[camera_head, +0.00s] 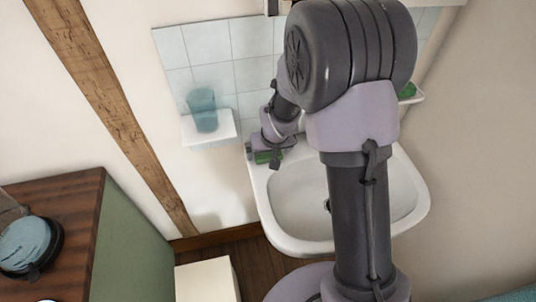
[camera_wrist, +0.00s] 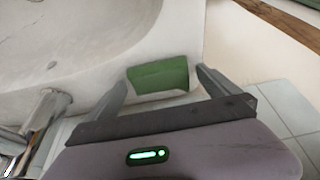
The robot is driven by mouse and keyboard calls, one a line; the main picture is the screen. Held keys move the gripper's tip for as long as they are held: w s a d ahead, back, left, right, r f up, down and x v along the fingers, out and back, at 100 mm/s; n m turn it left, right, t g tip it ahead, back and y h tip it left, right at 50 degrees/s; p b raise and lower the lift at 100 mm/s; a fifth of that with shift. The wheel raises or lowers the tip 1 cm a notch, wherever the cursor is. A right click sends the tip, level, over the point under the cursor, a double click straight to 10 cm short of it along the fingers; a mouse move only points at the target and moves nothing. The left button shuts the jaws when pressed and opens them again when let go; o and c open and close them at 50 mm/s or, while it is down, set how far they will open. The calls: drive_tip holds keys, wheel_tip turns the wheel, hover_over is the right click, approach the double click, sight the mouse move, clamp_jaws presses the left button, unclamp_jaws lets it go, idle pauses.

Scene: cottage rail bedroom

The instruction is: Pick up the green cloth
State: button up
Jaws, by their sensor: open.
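The green cloth (camera_wrist: 160,76) lies on the white rim of the sink in the wrist view, near the back corner. My gripper (camera_wrist: 165,85) is open, with one finger on each side of the cloth. I cannot tell whether the fingers touch it. In the head view, a small strip of the green cloth (camera_head: 268,156) shows just below my gripper (camera_head: 266,150) at the sink's left back corner; the rest is hidden by the gripper.
The white sink (camera_head: 285,225) has a tap (camera_wrist: 45,115) beside the gripper in the wrist view. A shelf (camera_head: 208,130) with a blue cup (camera_head: 202,108) is on the tiled wall to the left. Another green thing (camera_head: 407,91) sits on a right-hand ledge. A wooden-topped cabinet (camera_head: 70,215) stands left.

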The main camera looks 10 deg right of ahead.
drive_tip(key=c, duration=1.4)
drive_tip(key=shift+o, duration=0.2)
drive_tip(key=shift+r, duration=0.1)
drive_tip(key=shift+r, duration=0.3)
drive_tip(key=v, duration=0.1)
drive_tip(key=p+v, duration=0.2)
drive_tip(key=shift+w+r, duration=0.2)
drive_tip(key=shift+w, duration=0.05)
drive_tip(key=s+r+b, duration=0.1)
drive_tip(key=s+b, duration=0.5)
drive_tip(key=s, duration=0.9)
drive_tip(key=shift+s, duration=0.15)
drive_tip(key=shift+d, duration=0.1)
